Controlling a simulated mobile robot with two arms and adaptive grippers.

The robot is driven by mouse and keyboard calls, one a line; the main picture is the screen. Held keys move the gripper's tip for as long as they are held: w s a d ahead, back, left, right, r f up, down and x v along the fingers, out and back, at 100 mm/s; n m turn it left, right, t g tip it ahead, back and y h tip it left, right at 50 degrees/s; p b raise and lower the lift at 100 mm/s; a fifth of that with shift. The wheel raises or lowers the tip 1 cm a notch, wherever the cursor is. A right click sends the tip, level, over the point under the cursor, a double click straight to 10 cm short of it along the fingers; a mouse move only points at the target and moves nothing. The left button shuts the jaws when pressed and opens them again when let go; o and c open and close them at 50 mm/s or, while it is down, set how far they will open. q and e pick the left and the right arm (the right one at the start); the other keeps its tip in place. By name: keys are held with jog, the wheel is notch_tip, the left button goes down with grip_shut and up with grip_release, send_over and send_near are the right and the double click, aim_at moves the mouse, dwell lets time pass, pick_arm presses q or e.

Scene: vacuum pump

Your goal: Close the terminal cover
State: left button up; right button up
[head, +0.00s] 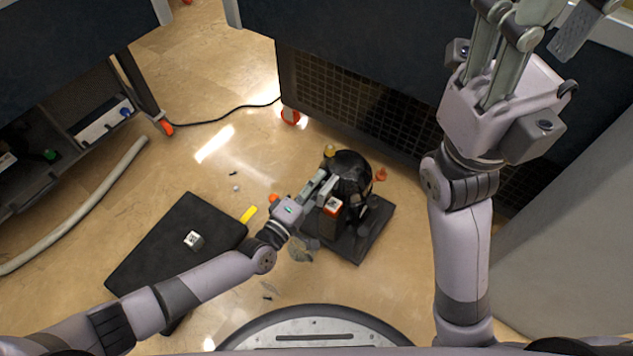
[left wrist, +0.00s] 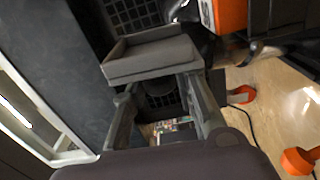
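The black vacuum pump (head: 350,165) stands on a dark base on the floor, with an orange and white terminal box (head: 333,206) on its near side. My left gripper (head: 324,186) is at the box. In the left wrist view its two fingers (left wrist: 165,88) are apart. A grey, shallow, lid-like piece, which looks like the terminal cover (left wrist: 150,60), lies across the view at the fingertips. I cannot tell whether they touch it. The orange part of the box (left wrist: 232,14) is at the top right. My right gripper (head: 515,45) is raised, far from the pump; its tips are partly cut off.
A black mat (head: 175,240) with a small white block (head: 194,240) lies to the left. A yellow item (head: 249,214) is beside it. A dark cart with a mesh side (head: 350,110) stands behind the pump. A black cable (head: 215,119) and a pale hose (head: 90,205) lie on the floor.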

pick_arm(q)
grip_shut()
